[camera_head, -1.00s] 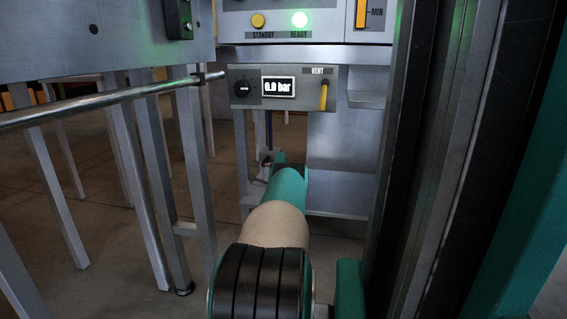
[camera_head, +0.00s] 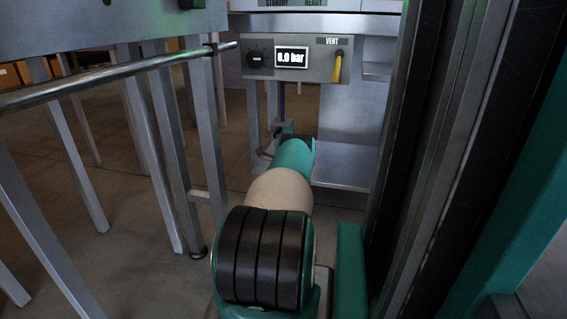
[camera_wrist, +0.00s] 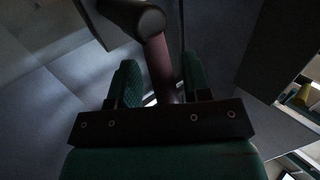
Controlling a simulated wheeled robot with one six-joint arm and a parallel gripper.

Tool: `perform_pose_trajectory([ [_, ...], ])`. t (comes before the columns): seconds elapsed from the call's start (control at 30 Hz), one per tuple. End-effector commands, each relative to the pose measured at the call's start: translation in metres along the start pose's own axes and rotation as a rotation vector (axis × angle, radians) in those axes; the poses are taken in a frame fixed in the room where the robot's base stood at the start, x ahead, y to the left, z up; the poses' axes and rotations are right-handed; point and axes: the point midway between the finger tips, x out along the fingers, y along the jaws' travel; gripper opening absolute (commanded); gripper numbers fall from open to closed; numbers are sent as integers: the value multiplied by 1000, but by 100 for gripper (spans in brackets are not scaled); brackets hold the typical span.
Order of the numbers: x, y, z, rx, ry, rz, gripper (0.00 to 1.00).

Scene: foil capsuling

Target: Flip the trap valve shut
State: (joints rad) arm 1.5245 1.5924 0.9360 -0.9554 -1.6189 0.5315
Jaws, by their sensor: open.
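In the wrist view, a dark reddish lever (camera_wrist: 160,68) extends down from a dark round cylinder-like part (camera_wrist: 140,17) and passes between the fingers of my gripper (camera_wrist: 161,80). It looks like the trap valve's handle, but the dim light leaves this unsure. The two green fingers are open, one on each side of it, with the left finger apart from it. I cannot tell whether the right one touches. In the head view my arm reaches forward, low under the machine's panel, and hides the gripper and the valve.
A grey panel (camera_head: 315,72) carries a black knob (camera_head: 257,59), a display (camera_head: 292,57) reading 0.0 bar and a yellow VENT lever (camera_head: 338,67). A metal rail (camera_head: 120,78) and frame legs stand at left. A dark upright post (camera_head: 425,150) stands close at right.

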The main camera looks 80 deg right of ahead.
Motion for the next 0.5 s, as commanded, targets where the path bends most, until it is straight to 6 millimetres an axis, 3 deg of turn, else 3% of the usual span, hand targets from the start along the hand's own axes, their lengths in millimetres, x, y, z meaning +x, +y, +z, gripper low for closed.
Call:
perform_pose_trajectory([
  [0.27,-16,-9,0,0,-1,2,44],
  [0.5,-54,-9,0,0,-1,3,44],
])
